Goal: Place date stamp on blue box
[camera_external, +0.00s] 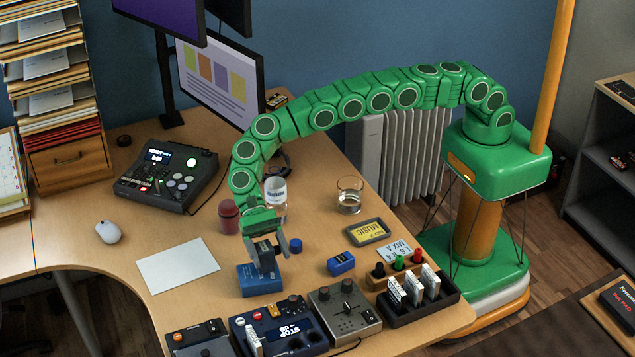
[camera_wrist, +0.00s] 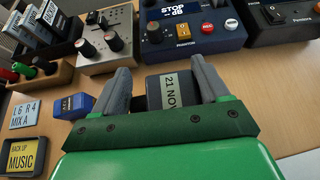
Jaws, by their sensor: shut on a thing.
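My gripper (camera_external: 268,257) points down over the desk and is shut on the date stamp (camera_external: 264,249). The stamp is a dark block; in the wrist view the date stamp (camera_wrist: 171,90) sits between both fingers and shows a pale label reading 21 NOV. A flat blue box (camera_external: 259,284) lies on the desk directly below the stamp. I cannot tell whether the stamp touches its top. I cannot make this box out in the wrist view, where the gripper and stamp hide the area below. A smaller blue box (camera_external: 341,264) with a label lies to the right.
Control boxes (camera_external: 285,325) line the front edge, with a black card rack (camera_external: 437,302) at right. A small blue cylinder (camera_external: 295,245), a MUSIC box (camera_external: 366,232), a glass (camera_external: 349,197) and a red jar (camera_external: 229,218) stand nearby. White paper (camera_external: 178,266) lies left.

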